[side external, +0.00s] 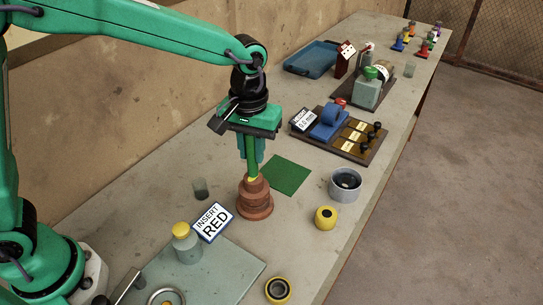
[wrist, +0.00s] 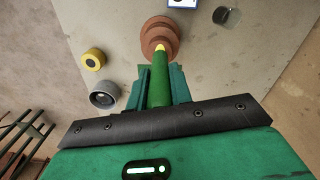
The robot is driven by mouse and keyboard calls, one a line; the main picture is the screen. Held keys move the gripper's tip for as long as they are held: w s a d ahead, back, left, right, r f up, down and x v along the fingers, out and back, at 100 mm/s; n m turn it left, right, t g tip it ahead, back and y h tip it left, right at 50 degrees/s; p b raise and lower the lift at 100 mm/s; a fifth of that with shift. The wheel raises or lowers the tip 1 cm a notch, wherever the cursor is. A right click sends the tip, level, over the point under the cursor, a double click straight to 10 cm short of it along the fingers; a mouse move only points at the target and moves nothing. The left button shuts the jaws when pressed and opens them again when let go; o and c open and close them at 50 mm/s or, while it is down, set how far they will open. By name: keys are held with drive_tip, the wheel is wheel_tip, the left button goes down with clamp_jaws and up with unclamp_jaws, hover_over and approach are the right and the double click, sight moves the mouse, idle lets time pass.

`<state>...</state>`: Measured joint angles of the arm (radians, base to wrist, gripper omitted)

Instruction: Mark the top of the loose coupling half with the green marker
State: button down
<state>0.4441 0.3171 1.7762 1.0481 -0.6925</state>
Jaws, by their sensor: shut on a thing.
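My gripper (side external: 251,148) points straight down and is shut on the green marker (side external: 252,168). The marker is upright, with its yellow tip lowest. Right below the tip stands a stepped red-brown flanged piece (side external: 256,205), which looks like the coupling half. In the wrist view my gripper (wrist: 159,82) has a finger on each side of the marker (wrist: 159,72), and the tip overlaps the red-brown piece (wrist: 158,28). The tip is at its top; I cannot tell whether it touches. No green mark shows on the piece.
An "INSERT RED" sign (side external: 213,221) and a small glass (side external: 200,189) stand close left. A yellow-capped bottle (side external: 187,245) is nearer. To the right are a green square (side external: 287,175), a grey lined cup (side external: 345,185) and a yellow ring (side external: 326,218). A tool board (side external: 352,143) lies behind.

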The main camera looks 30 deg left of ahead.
drive_tip(key=shift+r, duration=3.45)
drive_tip(key=a+f+m, duration=0.2)
drive_tip(key=a+f, duration=0.1)
drive_tip(key=a, duration=1.6)
drive_tip(key=shift+w+f+m, duration=0.2)
drive_tip(key=shift+m, duration=0.2)
